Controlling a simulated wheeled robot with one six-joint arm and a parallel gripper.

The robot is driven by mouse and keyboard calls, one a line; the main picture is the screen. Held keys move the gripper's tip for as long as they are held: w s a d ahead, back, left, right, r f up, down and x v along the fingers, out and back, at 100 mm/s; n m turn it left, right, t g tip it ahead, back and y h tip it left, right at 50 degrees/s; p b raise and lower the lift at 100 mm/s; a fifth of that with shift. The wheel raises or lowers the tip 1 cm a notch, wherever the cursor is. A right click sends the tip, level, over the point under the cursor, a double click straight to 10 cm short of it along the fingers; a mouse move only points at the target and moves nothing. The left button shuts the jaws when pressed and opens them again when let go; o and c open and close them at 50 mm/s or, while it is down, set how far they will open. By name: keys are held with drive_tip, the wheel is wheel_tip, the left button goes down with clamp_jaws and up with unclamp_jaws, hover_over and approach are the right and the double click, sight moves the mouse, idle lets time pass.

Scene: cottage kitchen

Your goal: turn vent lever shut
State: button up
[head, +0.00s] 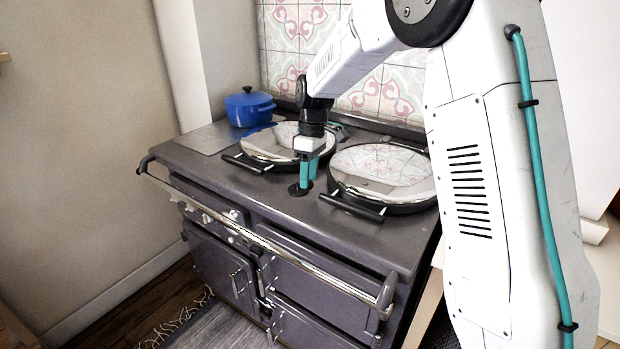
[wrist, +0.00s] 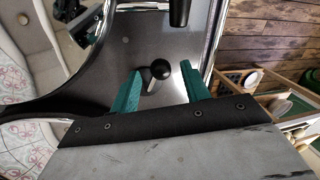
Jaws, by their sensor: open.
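The vent lever (wrist: 161,70) shows in the wrist view as a black ball knob with a pale stem, on the dark stove top. My gripper (head: 307,180) is open and points down at the stove top between the two round lids. In the wrist view its teal fingers stand on either side of the knob, with a gap on each side. In the head view a dark round base (head: 298,189) shows at the fingertips; the fingers hide most of the lever there.
The stove (head: 260,210) has two shiny round lids, left (head: 272,143) and right (head: 381,165), with black handles close to my gripper. A blue pot (head: 249,107) stands at the back left. A metal rail (head: 265,245) runs along the front edge.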

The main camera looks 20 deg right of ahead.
drive_tip(key=shift+s+a+f, duration=0.1)
drive_tip(key=shift+f, duration=0.55)
drive_tip(key=c, duration=0.9)
drive_tip(key=shift+c, duration=0.3)
